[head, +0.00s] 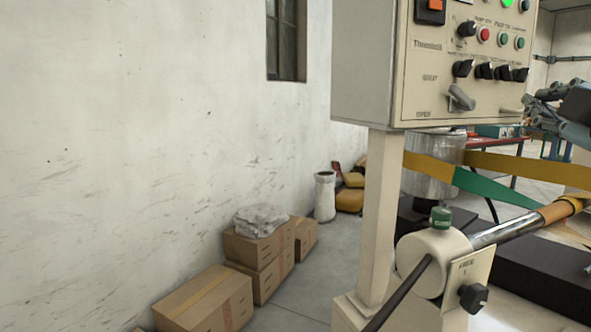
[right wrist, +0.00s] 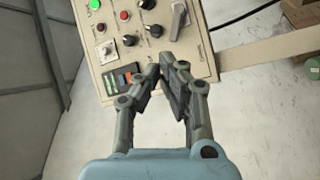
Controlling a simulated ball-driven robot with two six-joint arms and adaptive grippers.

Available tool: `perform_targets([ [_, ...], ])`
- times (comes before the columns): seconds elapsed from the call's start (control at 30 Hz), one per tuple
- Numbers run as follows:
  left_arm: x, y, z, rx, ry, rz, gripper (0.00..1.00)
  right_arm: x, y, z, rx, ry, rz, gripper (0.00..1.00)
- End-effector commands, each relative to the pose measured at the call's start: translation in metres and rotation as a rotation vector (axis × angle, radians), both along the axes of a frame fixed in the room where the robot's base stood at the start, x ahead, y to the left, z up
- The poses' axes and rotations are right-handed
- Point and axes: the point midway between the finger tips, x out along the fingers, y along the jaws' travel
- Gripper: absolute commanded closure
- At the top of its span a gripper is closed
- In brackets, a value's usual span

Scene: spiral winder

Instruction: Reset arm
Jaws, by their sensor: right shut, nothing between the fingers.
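My right gripper (head: 532,108) shows at the right edge of the head view, beside the lower right of the cream control panel (head: 430,95). Part of it is cut off by the frame. In the right wrist view, the fingertips of my right gripper (right wrist: 161,70) are close together with nothing held. They appear in front of the control panel (right wrist: 88,50), near its lower edge. Whether they touch it cannot be told. The panel has black knobs, colored buttons and a grey lever switch (head: 461,98). A green button is lit. My left gripper is not in view.
Below the panel are a metal roller (head: 428,185), a yellow and green band (head: 500,190) and a shaft with a round housing (head: 432,255). Cardboard boxes (head: 205,303) line the white wall at left. Grey floor between the boxes and the machine is clear.

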Motion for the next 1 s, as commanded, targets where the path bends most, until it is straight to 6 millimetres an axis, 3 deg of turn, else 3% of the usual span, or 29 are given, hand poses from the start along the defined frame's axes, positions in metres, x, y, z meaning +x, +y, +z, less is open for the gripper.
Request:
perform_targets([
  [0.03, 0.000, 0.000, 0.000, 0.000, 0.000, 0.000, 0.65, -0.005, 0.000, -0.032, 0.079, 0.075, -0.006, 1.00],
  [0.17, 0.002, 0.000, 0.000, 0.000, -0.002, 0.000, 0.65, -0.035, 0.005, -0.126, 0.334, 0.310, -0.056, 1.00],
  [0.2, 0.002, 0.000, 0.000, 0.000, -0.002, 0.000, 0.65, -0.050, 0.008, -0.156, 0.421, 0.390, -0.083, 1.00],
  [0.3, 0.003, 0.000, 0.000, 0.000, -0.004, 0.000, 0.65, -0.092, 0.018, -0.221, 0.608, 0.572, -0.162, 1.00],
  [0.4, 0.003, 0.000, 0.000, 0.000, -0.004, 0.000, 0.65, -0.135, 0.030, -0.269, 0.757, 0.721, -0.246, 1.00],
  [0.5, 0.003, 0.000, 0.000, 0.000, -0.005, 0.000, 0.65, -0.176, 0.042, -0.302, 0.870, 0.843, -0.329, 1.00],
  [0.73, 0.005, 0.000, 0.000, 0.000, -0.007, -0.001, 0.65, -0.264, 0.068, -0.351, 1.068, 1.075, -0.521, 1.00],
  [0.77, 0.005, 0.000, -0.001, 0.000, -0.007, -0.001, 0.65, -0.270, 0.069, -0.360, 1.083, 1.094, -0.542, 1.00],
  [1.0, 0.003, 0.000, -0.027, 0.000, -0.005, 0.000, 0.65, -0.251, 0.059, -0.479, 1.073, 1.112, -0.565, 1.00],
])
